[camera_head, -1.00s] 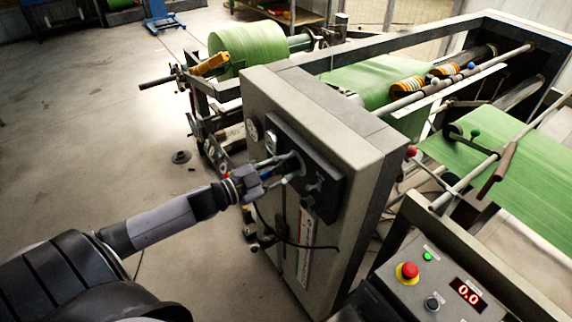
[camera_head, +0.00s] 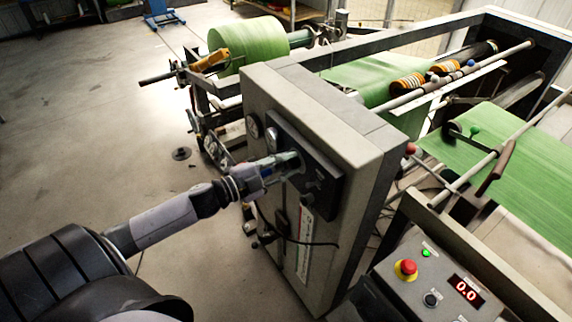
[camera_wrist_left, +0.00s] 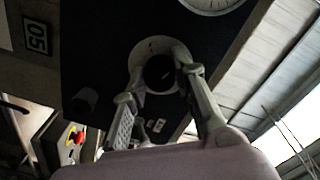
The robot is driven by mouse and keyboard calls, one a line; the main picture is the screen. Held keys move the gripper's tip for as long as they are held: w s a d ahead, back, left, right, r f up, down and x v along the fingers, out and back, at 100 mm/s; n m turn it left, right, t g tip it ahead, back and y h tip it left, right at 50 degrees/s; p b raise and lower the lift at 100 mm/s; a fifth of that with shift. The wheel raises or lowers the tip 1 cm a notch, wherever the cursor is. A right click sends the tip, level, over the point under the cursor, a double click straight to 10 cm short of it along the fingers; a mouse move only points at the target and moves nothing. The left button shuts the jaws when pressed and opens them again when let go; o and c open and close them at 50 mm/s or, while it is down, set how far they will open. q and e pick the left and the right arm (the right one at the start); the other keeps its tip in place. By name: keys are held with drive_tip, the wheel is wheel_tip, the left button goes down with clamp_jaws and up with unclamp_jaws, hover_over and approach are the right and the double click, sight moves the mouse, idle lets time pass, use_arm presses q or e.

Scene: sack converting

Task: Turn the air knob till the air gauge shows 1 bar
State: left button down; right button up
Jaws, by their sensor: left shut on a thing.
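The air knob (camera_wrist_left: 160,72) is a dark round knob on a pale round plate, on the black panel (camera_head: 322,190) of the grey cabinet. My left gripper (camera_head: 290,163) is at the panel, its fingers shut on the knob. In the left wrist view the gripper (camera_wrist_left: 160,85) has one finger on each side of the knob. Two round gauges show on the cabinet face: one (camera_head: 271,138) on the black panel and one (camera_head: 253,127) to its left. Part of a white gauge dial (camera_wrist_left: 212,4) shows in the left wrist view. I cannot read its needle. My right gripper is not in view.
A control box with a red button (camera_head: 406,269) and a red 0.0 display (camera_head: 466,290) stands at the lower right. A dark cable (camera_head: 295,241) hangs across the cabinet front. Green web and a green roll (camera_head: 248,42) lie behind.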

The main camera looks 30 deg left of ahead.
use_arm(q)
drive_tip(key=c, duration=1.3)
unclamp_jaws()
drive_tip(key=v, duration=1.2)
